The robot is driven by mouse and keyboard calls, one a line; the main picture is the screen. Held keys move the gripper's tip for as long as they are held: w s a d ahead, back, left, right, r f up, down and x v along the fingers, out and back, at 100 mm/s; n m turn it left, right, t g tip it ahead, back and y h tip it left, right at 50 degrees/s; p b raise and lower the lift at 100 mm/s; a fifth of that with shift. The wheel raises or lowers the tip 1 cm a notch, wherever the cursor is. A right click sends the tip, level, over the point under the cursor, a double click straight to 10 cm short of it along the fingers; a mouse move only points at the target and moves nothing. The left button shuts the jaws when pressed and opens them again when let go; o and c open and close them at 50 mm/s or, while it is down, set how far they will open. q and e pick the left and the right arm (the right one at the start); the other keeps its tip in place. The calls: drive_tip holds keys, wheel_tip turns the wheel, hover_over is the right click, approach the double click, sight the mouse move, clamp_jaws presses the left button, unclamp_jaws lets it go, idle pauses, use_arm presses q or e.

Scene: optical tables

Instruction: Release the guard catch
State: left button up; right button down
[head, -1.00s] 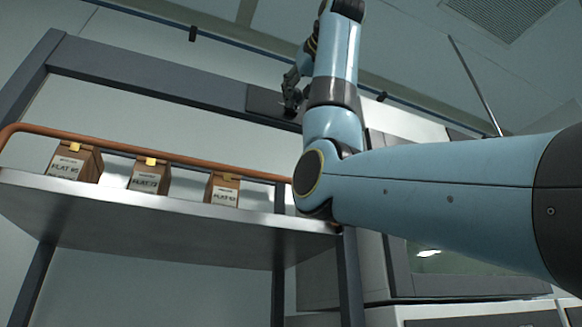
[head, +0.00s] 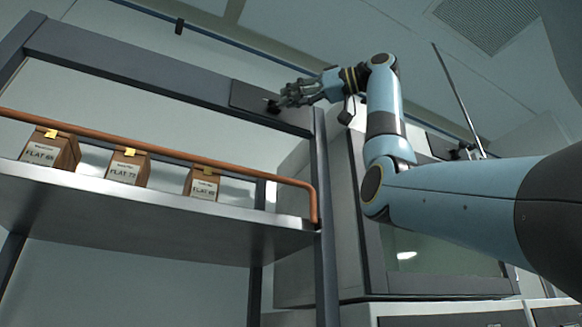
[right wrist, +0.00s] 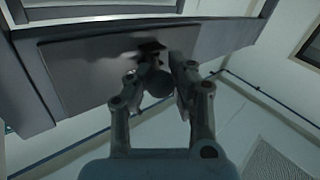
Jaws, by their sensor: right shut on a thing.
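The guard catch shows as a dark plate (head: 243,96) near the right end of the rack's grey upper beam, with a small dark part at my fingers. The plate fills the upper left of the right wrist view (right wrist: 85,70). My right gripper (head: 274,101) reaches it from the right. In the right wrist view my right gripper (right wrist: 164,76) is shut on the small dark catch part, whose shape is partly hidden by the fingers. A copper-coloured guard rail (head: 240,169) runs along the shelf front below. My left gripper is not in view.
The metal shelf (head: 150,205) holds boxes labelled FLAT: a left box (head: 50,150), a middle box (head: 128,167) and a right box (head: 203,185). The rack's right post (head: 325,220) stands beside a grey glazed cabinet (head: 440,255).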

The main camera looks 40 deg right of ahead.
drive_tip(key=shift+y, duration=0.3)
drive_tip(key=c, duration=1.1)
unclamp_jaws()
drive_tip(key=shift+o, duration=0.2)
drive_tip(key=shift+s+d, duration=0.1)
drive_tip(key=v, duration=1.2)
drive_tip(key=shift+r, duration=0.15)
